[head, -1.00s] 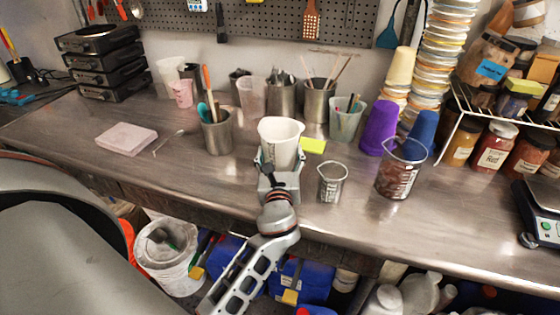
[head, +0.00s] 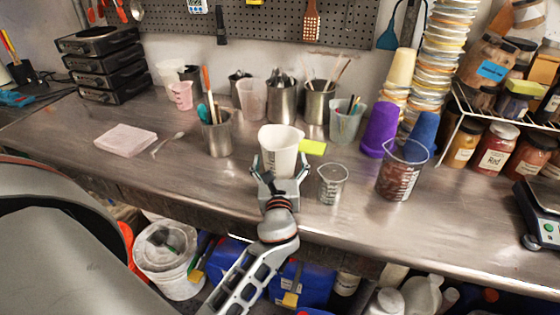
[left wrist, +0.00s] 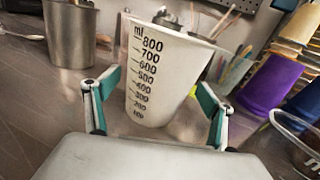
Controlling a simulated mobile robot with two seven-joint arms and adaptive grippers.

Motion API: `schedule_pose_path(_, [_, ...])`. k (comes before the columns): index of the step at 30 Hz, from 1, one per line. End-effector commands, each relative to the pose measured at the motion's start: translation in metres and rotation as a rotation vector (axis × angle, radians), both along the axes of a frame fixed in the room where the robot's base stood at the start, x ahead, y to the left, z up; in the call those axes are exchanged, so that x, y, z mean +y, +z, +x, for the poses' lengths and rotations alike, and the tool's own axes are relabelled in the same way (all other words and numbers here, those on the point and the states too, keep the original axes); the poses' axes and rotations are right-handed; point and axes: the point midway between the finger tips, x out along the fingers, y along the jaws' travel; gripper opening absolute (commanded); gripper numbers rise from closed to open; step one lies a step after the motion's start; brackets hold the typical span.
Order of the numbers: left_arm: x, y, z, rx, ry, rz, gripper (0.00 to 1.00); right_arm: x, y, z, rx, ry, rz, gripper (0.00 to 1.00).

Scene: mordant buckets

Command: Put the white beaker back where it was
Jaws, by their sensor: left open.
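The white beaker (head: 281,150) stands upright on the steel bench in the head view. In the left wrist view the beaker (left wrist: 163,75) shows black ml marks facing me. My left gripper (head: 278,178) is at the beaker's near side. Its two teal-padded fingers (left wrist: 160,108) are spread, one on each side of the lower beaker, with gaps visible between pads and wall. The beaker's base is partly hidden by the gripper in the head view. My right gripper is not in view.
A steel pot with tools (head: 217,134) is at left. A yellow note (head: 312,147) lies beside the beaker. The bench front left is clear.

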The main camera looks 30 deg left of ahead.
Motion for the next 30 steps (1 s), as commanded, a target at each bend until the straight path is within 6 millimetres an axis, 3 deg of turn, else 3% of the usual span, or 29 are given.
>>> schedule_pose_path(5, [-0.005, 0.003, -0.007, 0.002, -0.001, 0.000, 0.83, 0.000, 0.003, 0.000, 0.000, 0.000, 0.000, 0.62])
schedule_pose_path(21, [-0.055, 0.002, -0.091, 0.002, 0.000, -0.001, 0.83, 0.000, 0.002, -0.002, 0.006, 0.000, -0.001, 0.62])
schedule_pose_path(30, [-0.063, 0.004, -0.103, -0.001, 0.000, -0.001, 0.83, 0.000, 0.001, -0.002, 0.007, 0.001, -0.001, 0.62])
